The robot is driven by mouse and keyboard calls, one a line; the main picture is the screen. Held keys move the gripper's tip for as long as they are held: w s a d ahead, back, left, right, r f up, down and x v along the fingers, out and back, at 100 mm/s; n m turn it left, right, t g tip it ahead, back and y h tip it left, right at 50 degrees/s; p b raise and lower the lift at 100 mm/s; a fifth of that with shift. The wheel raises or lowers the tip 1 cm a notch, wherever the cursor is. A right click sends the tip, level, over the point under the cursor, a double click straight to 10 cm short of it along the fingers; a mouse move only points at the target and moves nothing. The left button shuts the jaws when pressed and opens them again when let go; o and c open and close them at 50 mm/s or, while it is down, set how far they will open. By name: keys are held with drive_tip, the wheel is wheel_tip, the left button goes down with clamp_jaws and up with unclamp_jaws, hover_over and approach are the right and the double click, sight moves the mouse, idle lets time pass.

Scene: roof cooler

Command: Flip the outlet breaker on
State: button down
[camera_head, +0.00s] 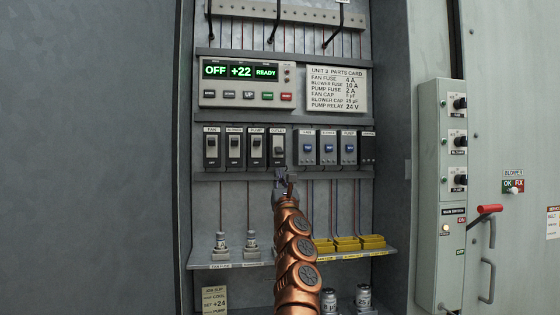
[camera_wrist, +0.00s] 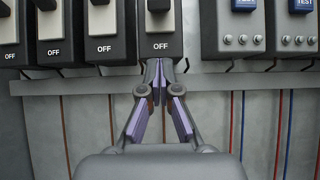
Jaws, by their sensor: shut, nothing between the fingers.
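The outlet breaker (camera_head: 278,155) is the fourth dark breaker from the left in the row, under a small label. In the wrist view the same breaker (camera_wrist: 160,28) shows "OFF" below its lever (camera_wrist: 158,5), whose upper part is cut off by the frame. In the head view its lever sits lower than those of the three breakers beside it. My gripper (camera_wrist: 158,68) is shut and empty, pointing up at the rail just below this breaker. In the head view my gripper (camera_head: 282,172) covers the space under it; contact cannot be told.
Fan, blower and pump breakers (camera_head: 234,147) stand close on the left; modules with blue buttons (camera_head: 327,147) stand on the right. A rail (camera_head: 230,176) runs beneath. The display panel (camera_head: 247,82) reads "OFF +22 READY". Wires and a lower shelf (camera_head: 230,264) lie below.

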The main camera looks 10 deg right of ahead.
sight(279, 151)
drive_tip(key=shift+s+r+p, duration=0.2)
drive_tip(key=shift+r+p, duration=0.3)
drive_tip(key=shift+r, duration=0.55)
drive_tip(key=shift+s+r+p, duration=0.15)
drive_tip(key=shift+r+p, duration=0.3)
drive_tip(key=shift+r, duration=0.6)
drive_tip(key=shift+w+d, duration=0.1)
drive_tip(key=shift+d, duration=0.1)
